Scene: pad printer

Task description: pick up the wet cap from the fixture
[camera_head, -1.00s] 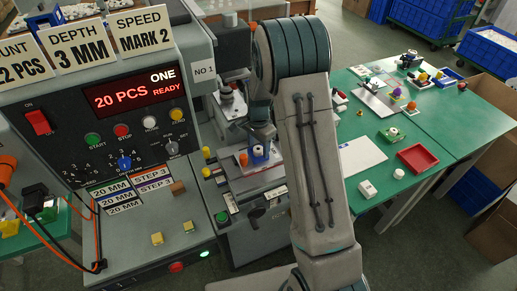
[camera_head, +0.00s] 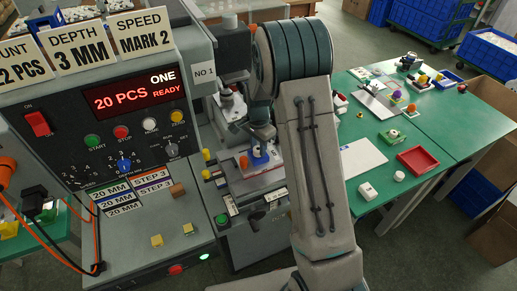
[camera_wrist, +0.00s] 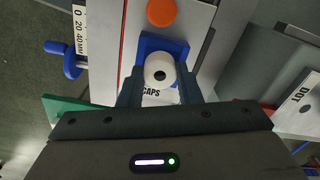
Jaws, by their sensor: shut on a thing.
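The wet cap (camera_wrist: 158,71) is white and round with a dark printed dot on its top. It sits in the blue fixture (camera_wrist: 178,45), seen from above in the wrist view. My gripper (camera_wrist: 159,85) is shut on the cap, with one dark finger on its left and one on its right. In the head view my gripper (camera_head: 261,148) is down at the blue fixture (camera_head: 258,162) and hides most of the cap. I cannot tell any gap between the cap and the fixture.
An orange round piece (camera_wrist: 162,14) is just beyond the fixture. A blue knob (camera_wrist: 70,60) and a scale are at the left. The pad printer's panel (camera_head: 110,120) stands close on the left. The green table (camera_head: 440,130) at right holds a red tray (camera_head: 418,159) and a white sheet.

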